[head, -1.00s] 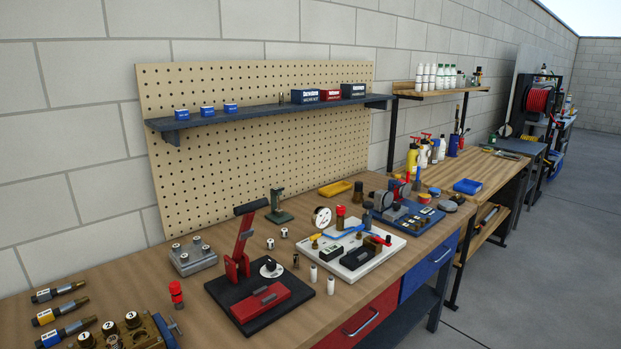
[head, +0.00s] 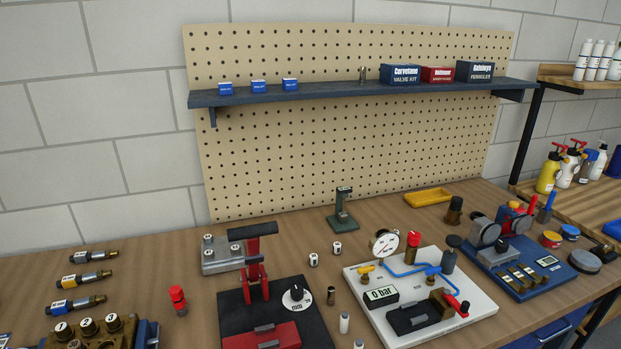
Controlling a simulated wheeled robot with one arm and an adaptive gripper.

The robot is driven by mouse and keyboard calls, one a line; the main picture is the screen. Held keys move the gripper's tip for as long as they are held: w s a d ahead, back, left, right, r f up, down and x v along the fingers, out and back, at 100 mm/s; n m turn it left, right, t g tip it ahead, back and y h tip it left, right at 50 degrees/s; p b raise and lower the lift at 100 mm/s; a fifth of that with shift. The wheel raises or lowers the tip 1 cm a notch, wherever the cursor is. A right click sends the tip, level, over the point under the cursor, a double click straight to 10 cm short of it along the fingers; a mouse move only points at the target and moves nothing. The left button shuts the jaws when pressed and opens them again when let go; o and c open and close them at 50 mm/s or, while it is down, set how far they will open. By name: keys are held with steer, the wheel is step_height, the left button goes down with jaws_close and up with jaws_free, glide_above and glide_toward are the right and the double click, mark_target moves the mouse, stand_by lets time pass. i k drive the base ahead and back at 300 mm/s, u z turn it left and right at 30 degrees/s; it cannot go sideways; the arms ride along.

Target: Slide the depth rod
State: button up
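I cannot tell for certain which part is the depth rod. A black base plate (head: 235,312) at the lower middle carries a red lever press with a dark handle (head: 252,231). A black-and-white dial (head: 297,295) marked "mm" sits on the plate, with a red block (head: 262,337) in front, partly cut off by the frame. A small dark green stand (head: 342,211) stands upright behind it, near the pegboard. My gripper is not in view.
A white board (head: 375,333) with a gauge and a "0 bar" display is on the right, a blue fixture (head: 545,285) beyond it. Labelled cylinders (head: 80,281) lie at left. A red-topped piece (head: 178,300) stands beside the press. A shelf (head: 330,97) crosses the pegboard.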

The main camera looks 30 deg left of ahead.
mark_target(343, 190)
steer(key=u, duration=0.85)
steer(key=i, duration=0.9)
steer(key=u, duration=0.85)
